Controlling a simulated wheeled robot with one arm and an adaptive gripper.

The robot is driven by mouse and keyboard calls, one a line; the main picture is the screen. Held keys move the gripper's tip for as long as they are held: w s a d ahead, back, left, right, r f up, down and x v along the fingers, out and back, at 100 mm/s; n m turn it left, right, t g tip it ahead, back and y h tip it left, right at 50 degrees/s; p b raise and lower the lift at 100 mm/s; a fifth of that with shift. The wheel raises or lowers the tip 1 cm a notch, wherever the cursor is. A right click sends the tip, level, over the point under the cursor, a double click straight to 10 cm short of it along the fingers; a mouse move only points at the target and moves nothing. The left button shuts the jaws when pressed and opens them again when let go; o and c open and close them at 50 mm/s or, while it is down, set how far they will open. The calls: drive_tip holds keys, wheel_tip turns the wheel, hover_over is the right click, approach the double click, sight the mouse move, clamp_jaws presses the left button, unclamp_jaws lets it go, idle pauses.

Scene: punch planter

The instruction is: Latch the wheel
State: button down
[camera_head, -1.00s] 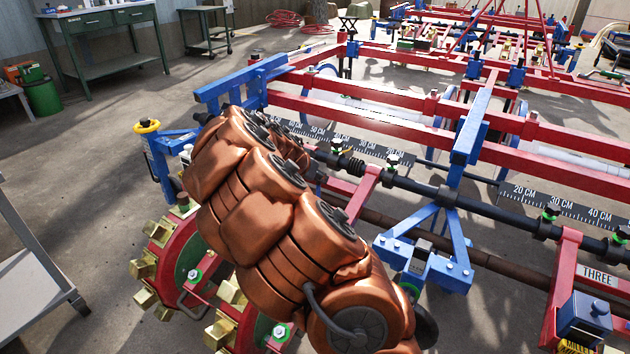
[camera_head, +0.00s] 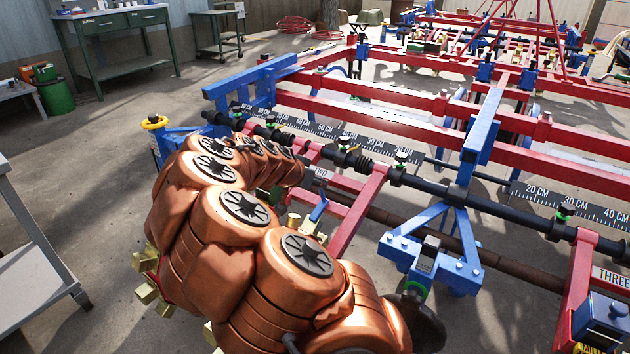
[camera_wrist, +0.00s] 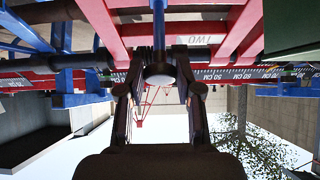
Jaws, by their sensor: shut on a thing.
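In the wrist view, my gripper (camera_wrist: 160,62) has its two dark fingers on either side of a dark round knob (camera_wrist: 160,75) and is shut on it. A blue bar (camera_wrist: 159,25) runs from this knob toward the red frame, beside a plate marked TWO (camera_wrist: 200,40). In the head view, a blue lever (camera_head: 319,209) stands by the red bracket just right of my arm's end. My arm hides the fingers there. The punch wheel is mostly hidden behind my arm; brass cups (camera_head: 147,293) and a bit of red rim show at lower left.
The black toolbar (camera_head: 420,183) with its centimetre scale (camera_head: 365,146) crosses behind my arm. A blue bracket (camera_head: 432,262) stands close to the right. A grey cart (camera_head: 35,270) is at the left. Bare floor lies between it and my arm.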

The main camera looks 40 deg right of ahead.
drive_tip(key=shift+s+a+f, duration=0.1)
drive_tip(key=shift+a+f, duration=0.05)
drive_tip(key=shift+f, duration=0.15)
drive_tip(key=c, duration=1)
unclamp_jaws()
drive_tip(key=shift+c, duration=0.2)
drive_tip(key=shift+o, duration=1.2)
drive_tip(key=shift+r, duration=0.1)
drive_tip(key=v, duration=1.2)
